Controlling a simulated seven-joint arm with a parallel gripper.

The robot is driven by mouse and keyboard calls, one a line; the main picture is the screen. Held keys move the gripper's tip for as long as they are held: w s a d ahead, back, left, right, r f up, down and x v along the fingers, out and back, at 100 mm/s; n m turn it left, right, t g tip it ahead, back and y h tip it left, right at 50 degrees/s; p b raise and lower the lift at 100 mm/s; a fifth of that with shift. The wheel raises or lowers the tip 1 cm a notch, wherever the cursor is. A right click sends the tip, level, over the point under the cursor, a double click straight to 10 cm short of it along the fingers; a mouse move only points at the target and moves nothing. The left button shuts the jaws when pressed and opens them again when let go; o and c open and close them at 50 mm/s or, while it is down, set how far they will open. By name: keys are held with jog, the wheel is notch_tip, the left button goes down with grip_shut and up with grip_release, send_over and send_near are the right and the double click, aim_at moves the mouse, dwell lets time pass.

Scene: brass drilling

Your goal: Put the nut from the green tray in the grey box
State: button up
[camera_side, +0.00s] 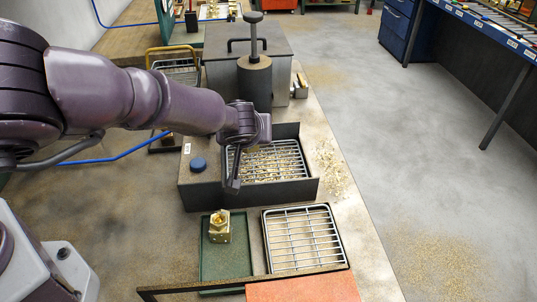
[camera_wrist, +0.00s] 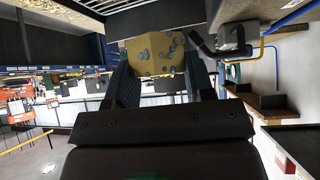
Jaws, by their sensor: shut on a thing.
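A brass nut-like piece (camera_side: 219,228) with a hole in its top sits in the green tray (camera_side: 225,262), toward its back end. A dark grey box (camera_side: 268,191) stands behind the tray, with a wire rack covered in brass chips inside. My gripper (camera_side: 233,187) is over the left part of this box, behind and above the green tray. In the wrist view my gripper (camera_wrist: 160,85) is shut on a brass block (camera_wrist: 155,54) with grey spots on its face. This held block cannot be made out clearly in the side view.
A wire rack (camera_side: 303,238) lies right of the green tray, with an orange-red plate (camera_side: 303,289) in front. A blue round knob (camera_side: 198,164) is at the dark box's left. A grey machine housing (camera_side: 280,45) with a dark cylinder (camera_side: 254,82) stands behind.

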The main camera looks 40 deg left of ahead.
jog(key=w+f, duration=0.2)
jog(key=w+d+f, duration=0.1)
jog(key=w+f, duration=0.2)
jog(key=shift+f, duration=0.3)
jog(key=shift+w+d+f, duration=0.1)
jog(key=shift+f, duration=0.85)
jog(key=shift+w+d+f, duration=0.1)
jog(key=shift+f, duration=0.8)
jog(key=shift+a, duration=0.1)
jog(key=o, duration=1.3)
jog(key=shift+f, duration=0.15)
jog(key=shift+r, duration=0.2)
jog(key=v, duration=1.2)
